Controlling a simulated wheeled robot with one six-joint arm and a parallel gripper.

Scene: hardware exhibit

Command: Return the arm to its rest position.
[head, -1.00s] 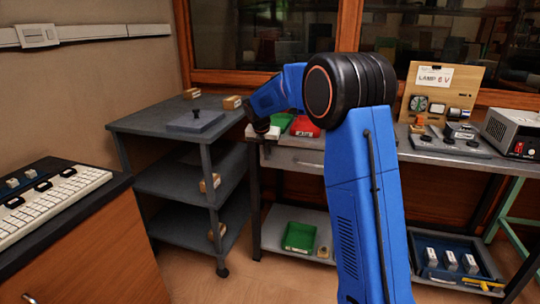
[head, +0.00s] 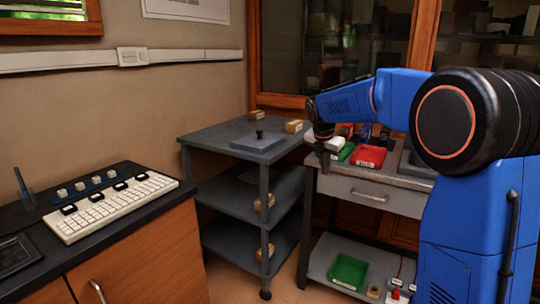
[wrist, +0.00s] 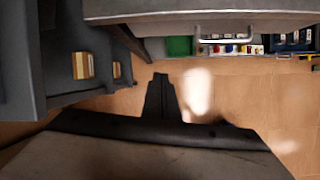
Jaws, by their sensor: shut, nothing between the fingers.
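My blue arm (head: 345,100) with its black joint (head: 450,118) fills the right of the head view. It reaches left from there, and my gripper (head: 325,160) hangs pointing down in front of the gap between the grey shelf cart and the workbench. In the wrist view my gripper (wrist: 160,78) shows as dark fingers closed together, with only floor below them. It is shut and empty, and touches nothing that I can see.
The grey cart (head: 215,136) stands left of the gripper, with a plate and small boxes on top. The workbench (head: 380,187) holds green and red trays (head: 369,157). A wooden cabinet (head: 145,262) with a white keyboard-like panel (head: 112,206) is at left. Floor shows between them.

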